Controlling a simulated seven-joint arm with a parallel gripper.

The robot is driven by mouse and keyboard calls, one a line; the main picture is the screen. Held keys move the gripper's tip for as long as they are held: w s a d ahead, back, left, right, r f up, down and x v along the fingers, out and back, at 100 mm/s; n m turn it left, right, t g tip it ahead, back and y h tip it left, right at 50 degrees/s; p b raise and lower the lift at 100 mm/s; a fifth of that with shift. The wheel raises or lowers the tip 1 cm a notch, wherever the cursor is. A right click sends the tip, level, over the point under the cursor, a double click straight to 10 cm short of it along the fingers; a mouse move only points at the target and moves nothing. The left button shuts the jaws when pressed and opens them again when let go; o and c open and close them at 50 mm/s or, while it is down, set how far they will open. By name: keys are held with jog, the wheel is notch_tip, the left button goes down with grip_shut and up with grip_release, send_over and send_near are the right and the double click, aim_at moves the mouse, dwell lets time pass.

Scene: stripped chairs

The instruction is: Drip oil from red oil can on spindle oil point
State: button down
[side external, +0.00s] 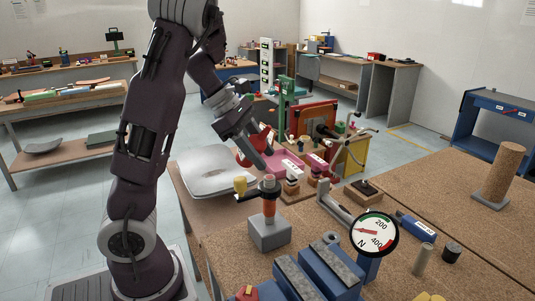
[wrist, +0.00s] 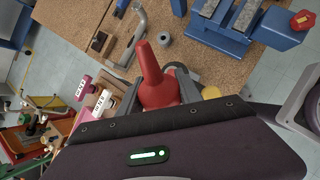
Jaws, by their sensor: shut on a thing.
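A red oil can (wrist: 152,72) with a tapered spout is held between the fingers of my gripper (wrist: 158,92) in the wrist view, its spout pointing up the picture. In the side view the can (side external: 246,157) is partly hidden by my gripper (side external: 258,153), which is raised above the bench. I cannot tell for sure that this is the spindle, and no oil point is clear.
A pale tray (side external: 205,172) lies left of the gripper. Labelled pink-topped blocks (side external: 317,165) stand behind the post. A round gauge (side external: 375,234) and a blue vise-like fixture (side external: 318,272) are in front.

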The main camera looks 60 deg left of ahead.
jog(key=shift+s+a+f+g+y, duration=0.15)
jog(key=shift+s+a+g+y, duration=0.15)
jog(key=shift+g+y, duration=0.45)
jog(key=y, duration=0.1)
jog(key=a+g+y, duration=0.1)
jog(key=y, duration=0.1)
jog(key=s+a+m+g+y, duration=0.1)
jog(key=shift+a+f, duration=0.15)
jog(key=shift+f, duration=0.25)
jog(key=y, duration=0.1)
jog(key=a+g+y, duration=0.1)
jog(key=y, duration=0.1)
jog(key=s+g+y, duration=0.1)
jog(key=shift+a+f, duration=0.2)
jog(key=shift+f, duration=0.15)
jog(key=shift+r+m+g+y, duration=0.4)
jog(key=shift+r+g+y, duration=0.35)
jog(key=shift+y, duration=0.5)
